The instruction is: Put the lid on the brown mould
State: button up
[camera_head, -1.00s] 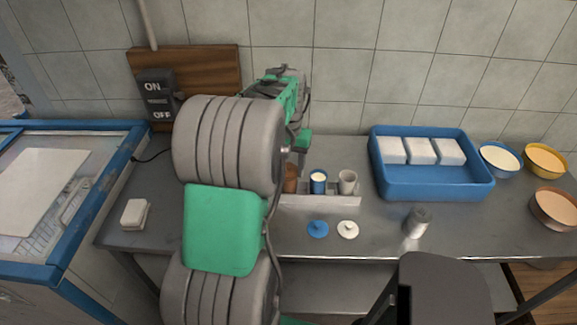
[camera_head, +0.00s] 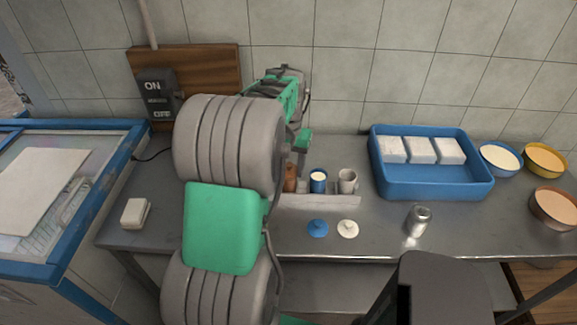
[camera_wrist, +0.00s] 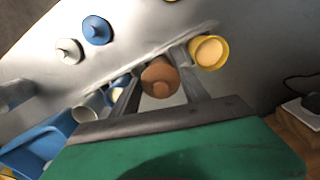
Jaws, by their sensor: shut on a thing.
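The brown mould (camera_head: 291,180) stands at the left of the row on the table, partly hidden by my arm. In the wrist view a round brown lid with a knob (camera_wrist: 161,88) sits between the fingers of my gripper (camera_wrist: 158,84), which is shut on it. The lid is over the brown mould's place and hides most of it. I cannot tell whether the lid is seated or held slightly above the rim. In the head view my arm hides the fingertips.
A blue mould (camera_head: 318,183) and a white mould (camera_head: 347,181) stand to the right; an open yellow mould (camera_wrist: 208,52) is on the other side. Blue (camera_head: 318,228) and white lids (camera_head: 348,229) lie in front. A blue tray (camera_head: 435,190) is further right.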

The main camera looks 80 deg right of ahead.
dwell(0.4)
jog(key=o, duration=1.4)
jog(key=shift+c, duration=0.2)
jog(key=shift+o, duration=0.5)
jog(key=o, duration=0.4)
jog(key=shift+r+p, duration=2.55)
jog(key=shift+r, duration=0.95)
jog(key=shift+c, duration=0.3)
grip_shut()
